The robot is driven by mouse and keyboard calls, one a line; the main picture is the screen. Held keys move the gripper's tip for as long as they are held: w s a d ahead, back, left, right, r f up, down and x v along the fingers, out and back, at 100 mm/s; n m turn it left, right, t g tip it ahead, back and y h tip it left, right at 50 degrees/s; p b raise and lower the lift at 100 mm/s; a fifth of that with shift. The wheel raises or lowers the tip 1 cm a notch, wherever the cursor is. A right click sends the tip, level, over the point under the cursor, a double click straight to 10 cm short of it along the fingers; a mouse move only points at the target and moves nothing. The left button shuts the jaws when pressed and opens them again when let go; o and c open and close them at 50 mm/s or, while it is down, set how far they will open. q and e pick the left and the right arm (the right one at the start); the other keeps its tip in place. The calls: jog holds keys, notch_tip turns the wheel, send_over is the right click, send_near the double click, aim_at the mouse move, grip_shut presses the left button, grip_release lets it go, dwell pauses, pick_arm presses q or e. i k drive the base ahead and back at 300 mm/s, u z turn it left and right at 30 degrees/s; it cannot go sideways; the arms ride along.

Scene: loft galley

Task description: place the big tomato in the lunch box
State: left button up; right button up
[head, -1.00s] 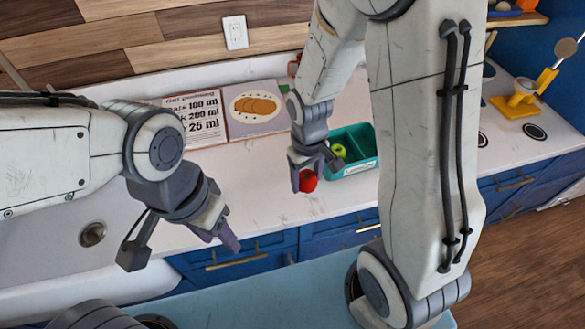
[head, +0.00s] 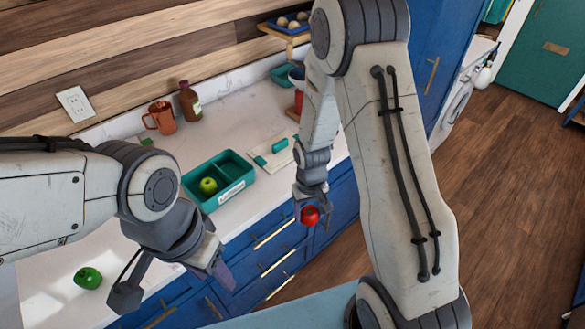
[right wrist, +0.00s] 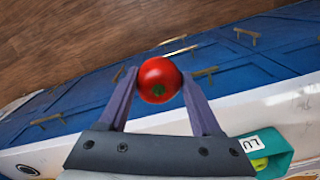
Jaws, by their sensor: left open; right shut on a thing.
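The big tomato (head: 310,216), red and round, is held between the fingertips of my right gripper (head: 311,207). It hangs in front of the counter edge, against the blue cabinet fronts, right of the lunch box and apart from it. In the right wrist view the tomato (right wrist: 159,80) sits between both fingers (right wrist: 160,92). The teal lunch box (head: 238,192) stands on the counter with a green round item (head: 208,186) in its left compartment; its other compartment looks empty. A corner of the box (right wrist: 276,150) shows in the right wrist view. My left gripper (head: 173,285) is open and empty.
A green fruit or vegetable (head: 88,278) lies on the counter at left. A copper mug (head: 160,117) and a brown bottle (head: 190,102) stand behind the box. A board with pale and teal items (head: 272,152) lies to its right.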

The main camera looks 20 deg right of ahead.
aim_at(234, 176)
jog(key=z, duration=1.85)
jog(key=i, duration=1.25)
jog(key=u, duration=2.2)
